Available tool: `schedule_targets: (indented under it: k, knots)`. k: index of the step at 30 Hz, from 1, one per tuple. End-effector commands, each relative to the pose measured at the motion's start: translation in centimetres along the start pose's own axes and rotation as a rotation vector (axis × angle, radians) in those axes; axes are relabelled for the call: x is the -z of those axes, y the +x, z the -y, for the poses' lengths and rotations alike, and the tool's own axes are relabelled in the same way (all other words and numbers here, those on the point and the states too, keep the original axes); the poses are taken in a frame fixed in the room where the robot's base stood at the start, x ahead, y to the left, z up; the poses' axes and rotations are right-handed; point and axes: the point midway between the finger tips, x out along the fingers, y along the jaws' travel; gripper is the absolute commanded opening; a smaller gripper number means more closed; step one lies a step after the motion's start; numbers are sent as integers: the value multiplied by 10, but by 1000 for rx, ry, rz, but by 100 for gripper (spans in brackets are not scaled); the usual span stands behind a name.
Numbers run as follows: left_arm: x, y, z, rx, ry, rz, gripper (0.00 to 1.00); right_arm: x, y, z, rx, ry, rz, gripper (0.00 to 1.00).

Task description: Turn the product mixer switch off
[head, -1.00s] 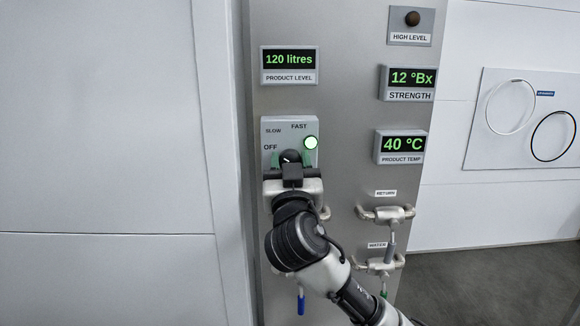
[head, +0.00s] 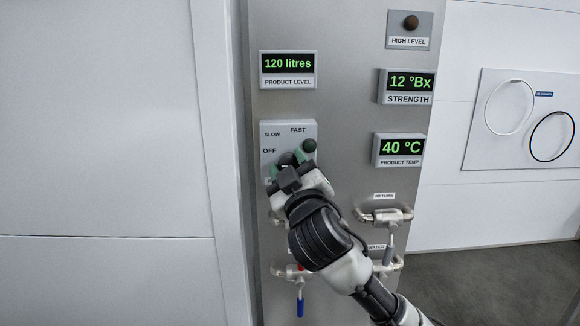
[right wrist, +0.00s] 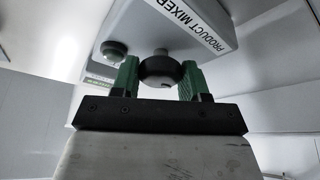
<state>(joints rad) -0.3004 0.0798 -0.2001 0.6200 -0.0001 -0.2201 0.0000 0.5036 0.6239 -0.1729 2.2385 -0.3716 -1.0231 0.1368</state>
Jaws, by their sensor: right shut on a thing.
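The product mixer switch (head: 287,159) is a dark round knob on a grey box labelled OFF, SLOW and FAST on the steel panel. My right gripper (head: 288,163) is shut on this knob, with its green fingers on either side of it. The green lamp (head: 309,145) beside the knob is dark. The knob's pointer is mostly hidden, so I cannot read its setting. My left gripper is not in view.
Displays for product level (head: 288,69), strength (head: 406,86) and product temperature (head: 398,149) sit around the switch. Pipe valves (head: 385,216) stick out below and to the right. A white wall (head: 95,130) is on the left.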

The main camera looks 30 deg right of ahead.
Motion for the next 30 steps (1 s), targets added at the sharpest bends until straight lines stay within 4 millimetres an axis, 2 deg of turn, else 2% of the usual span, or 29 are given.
schedule_targets:
  k: [11, 12, 16, 17, 30]
  knots:
    - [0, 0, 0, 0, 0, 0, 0, -1, 0, 1, 4, -7, 2, 21]
    - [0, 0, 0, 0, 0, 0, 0, -1, 0, 1, 4, -7, 2, 48]
    - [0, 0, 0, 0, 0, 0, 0, -1, 0, 1, 3, -6, 2, 68]
    - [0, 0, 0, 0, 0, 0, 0, -1, 0, 1, 3, -6, 2, 69]
    - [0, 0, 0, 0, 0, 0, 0, 1, 0, -1, -4, -2, -1, 69]
